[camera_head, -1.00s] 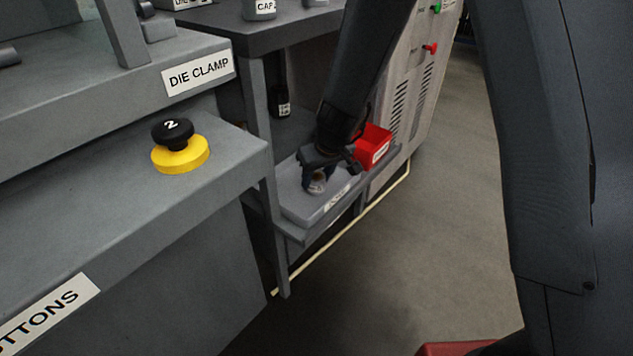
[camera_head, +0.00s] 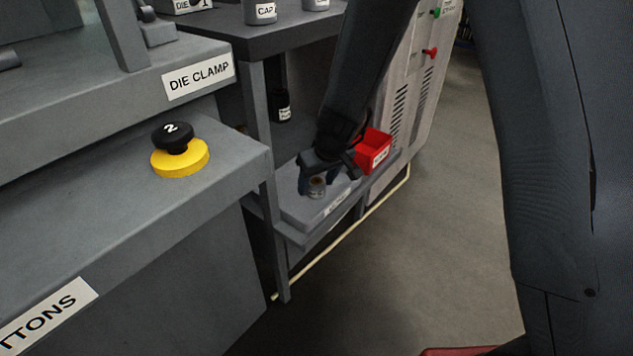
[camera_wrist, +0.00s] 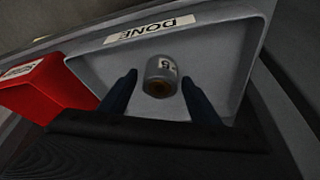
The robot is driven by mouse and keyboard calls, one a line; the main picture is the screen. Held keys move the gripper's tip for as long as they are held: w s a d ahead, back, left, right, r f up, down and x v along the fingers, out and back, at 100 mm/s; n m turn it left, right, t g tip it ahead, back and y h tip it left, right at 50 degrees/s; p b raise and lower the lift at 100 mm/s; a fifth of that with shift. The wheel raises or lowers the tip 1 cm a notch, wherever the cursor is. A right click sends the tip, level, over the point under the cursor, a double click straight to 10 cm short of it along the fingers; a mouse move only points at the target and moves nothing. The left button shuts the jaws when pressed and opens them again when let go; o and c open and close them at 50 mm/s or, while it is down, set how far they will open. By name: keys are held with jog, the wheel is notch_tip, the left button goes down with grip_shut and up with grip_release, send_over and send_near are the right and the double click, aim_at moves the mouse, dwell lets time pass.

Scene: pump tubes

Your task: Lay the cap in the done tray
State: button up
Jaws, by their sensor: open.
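The cap (camera_wrist: 161,76), a small grey cylinder with a white label and a brownish round end, is in the done tray. It also shows in the head view (camera_head: 317,187), just below my gripper. The done tray (camera_wrist: 233,48) is grey with a white "DONE" label on its edge; it also shows in the head view (camera_head: 300,213). My gripper (camera_wrist: 160,92) is open, its two dark fingers on either side of the cap with gaps visible between. In the head view my gripper (camera_head: 318,184) is over the tray. Whether the cap rests fully on the tray floor is hard to tell.
A red bin (camera_head: 374,150) stands right behind the tray on the same low shelf; it shows at left in the wrist view (camera_wrist: 45,90). A grey shelf post (camera_head: 268,180) stands left of the tray. A yellow-and-black knob (camera_head: 180,157) sits on the nearer bench. Open floor lies right.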

jog(key=p+v, duration=0.6)
jog(key=v, duration=0.6)
jog(key=s+d+r+g, duration=0.1)
jog(key=s+r, duration=0.2)
jog(key=s, duration=0.6)
jog(key=s+r+g+h, duration=0.1)
jog(key=s+r, duration=0.3)
jog(key=s, duration=0.5)
jog(key=s+d+r+g, duration=0.1)
jog(key=s+r+g, duration=0.1)
jog(key=s, duration=0.7)
jog(key=shift+s+d+r+m+h, duration=0.3)
jog(key=shift+s+d+r+m, duration=0.1)
jog(key=shift+r, duration=0.45)
jog(key=shift+a, duration=0.1)
jog(key=d+r+m+p, duration=0.5)
jog(key=d+r+p, duration=1)
jog(key=r+p, duration=0.4)
jog(key=p, duration=0.5)
jog(key=shift+s+d+h, duration=0.2)
jog(key=shift+s+h, duration=0.1)
jog(key=shift+s, duration=0.1)
jog(key=shift+r, duration=0.1)
